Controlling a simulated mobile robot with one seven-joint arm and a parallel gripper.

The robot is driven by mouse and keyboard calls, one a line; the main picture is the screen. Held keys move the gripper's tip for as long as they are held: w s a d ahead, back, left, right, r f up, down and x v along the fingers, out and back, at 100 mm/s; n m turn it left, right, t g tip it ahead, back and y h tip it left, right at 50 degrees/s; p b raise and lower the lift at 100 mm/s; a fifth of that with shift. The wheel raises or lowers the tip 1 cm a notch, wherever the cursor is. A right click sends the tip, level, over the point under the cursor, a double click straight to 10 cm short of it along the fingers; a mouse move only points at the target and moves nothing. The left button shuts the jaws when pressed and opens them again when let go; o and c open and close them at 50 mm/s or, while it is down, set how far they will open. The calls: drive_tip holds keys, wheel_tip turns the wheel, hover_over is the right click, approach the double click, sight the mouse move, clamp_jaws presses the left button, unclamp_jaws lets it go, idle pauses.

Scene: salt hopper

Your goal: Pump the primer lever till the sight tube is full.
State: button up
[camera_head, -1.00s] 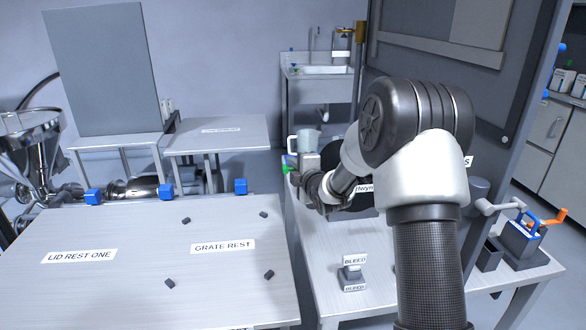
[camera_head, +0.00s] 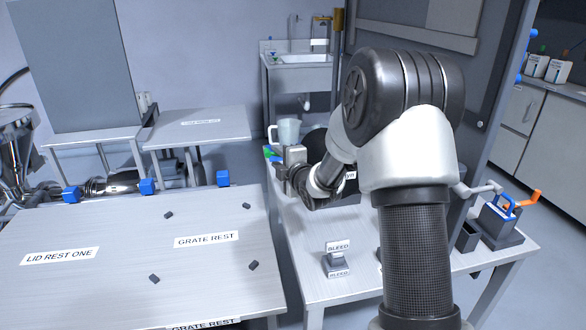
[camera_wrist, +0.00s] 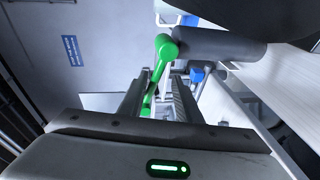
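A green lever (camera_wrist: 164,48) with a rounded end shows in the wrist view, next to a dark grey cylinder (camera_wrist: 220,47). Its lower part runs down between the two fingers of my gripper (camera_wrist: 158,100). The fingers stand apart, with a gap beside the lever; I cannot tell whether either touches it. In the head view, my gripper (camera_head: 293,158) is at the far left part of the right-hand bench, and only a little green (camera_head: 267,151) shows beside it. My own arm hides much of that area. I cannot make out a sight tube or its level.
A pale jug-like vessel (camera_head: 288,131) stands just behind my gripper. A BLEED block (camera_head: 337,262) sits on the bench. A box with blue and orange handles (camera_head: 503,220) is at right. The large left table (camera_head: 110,285) is mostly clear. A tall dark panel (camera_head: 430,75) rises behind my arm.

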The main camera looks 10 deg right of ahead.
drive_tip(key=v, duration=1.4)
drive_tip(key=shift+p, duration=0.4)
drive_tip(key=shift+d, duration=0.1)
drive_tip(key=s+d+r+m+g+h, duration=0.2)
drive_tip(key=s+r+m+g+h, duration=0.3)
drive_tip(key=s+m, duration=0.65)
drive_tip(key=s+a+m+g+y, duration=0.15)
drive_tip(key=s+m, duration=0.25)
drive_tip(key=s, duration=0.6)
drive_tip(key=s+a+m+g, duration=0.2)
drive_tip(key=s+m+g, duration=0.15)
drive_tip(key=s, duration=0.65)
wheel_tip(320, 180, up, 22)
drive_tip(key=p, duration=2.1)
drive_tip(key=shift+w+p, duration=0.15)
drive_tip(key=shift+p, duration=0.2)
